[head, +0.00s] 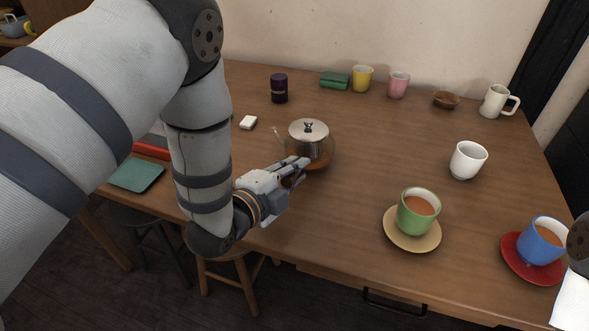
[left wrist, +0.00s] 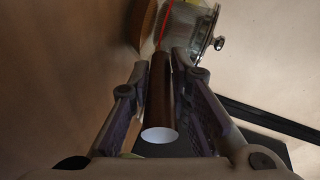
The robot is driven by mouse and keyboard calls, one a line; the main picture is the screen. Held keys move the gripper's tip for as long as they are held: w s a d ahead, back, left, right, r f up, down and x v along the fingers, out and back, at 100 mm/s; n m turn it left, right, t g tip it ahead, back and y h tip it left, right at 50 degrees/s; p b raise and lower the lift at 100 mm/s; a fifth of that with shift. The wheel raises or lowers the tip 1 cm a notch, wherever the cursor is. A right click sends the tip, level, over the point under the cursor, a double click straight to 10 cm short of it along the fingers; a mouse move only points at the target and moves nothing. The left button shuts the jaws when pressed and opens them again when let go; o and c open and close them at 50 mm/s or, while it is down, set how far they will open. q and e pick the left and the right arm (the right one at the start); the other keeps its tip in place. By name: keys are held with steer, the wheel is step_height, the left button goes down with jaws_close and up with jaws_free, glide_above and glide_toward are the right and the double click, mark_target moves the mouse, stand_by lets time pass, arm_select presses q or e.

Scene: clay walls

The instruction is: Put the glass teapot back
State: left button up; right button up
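The glass teapot (head: 308,139) has a shiny metal lid with a dark knob and stands upright on a round orange-brown coaster (head: 322,164) near the middle of the table. My left gripper (head: 296,172) is at its near side. In the left wrist view the teapot's brown, pale-ended side handle (left wrist: 159,100) lies between the two fingers (left wrist: 161,78), which appear to press on both sides of it. The clear body (left wrist: 187,35) and the coaster (left wrist: 146,22) show beyond. My right gripper is out of view.
A green cup (head: 418,213) and a blue cup (head: 541,242) stand on saucers at the right. A white cup (head: 467,160) stands behind them. A dark canister (head: 279,88), yellow cup (head: 362,78) and pink cup (head: 398,85) are at the back. Stools stand below the front edge.

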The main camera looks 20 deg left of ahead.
arm_select(q)
steer(key=o, duration=0.3)
steer(key=shift+r, duration=0.3)
steer(key=p+v, duration=0.1)
steer(key=v, duration=1.1)
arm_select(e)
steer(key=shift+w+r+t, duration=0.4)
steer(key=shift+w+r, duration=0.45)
arm_select(q)
steer(key=shift+f, duration=0.1)
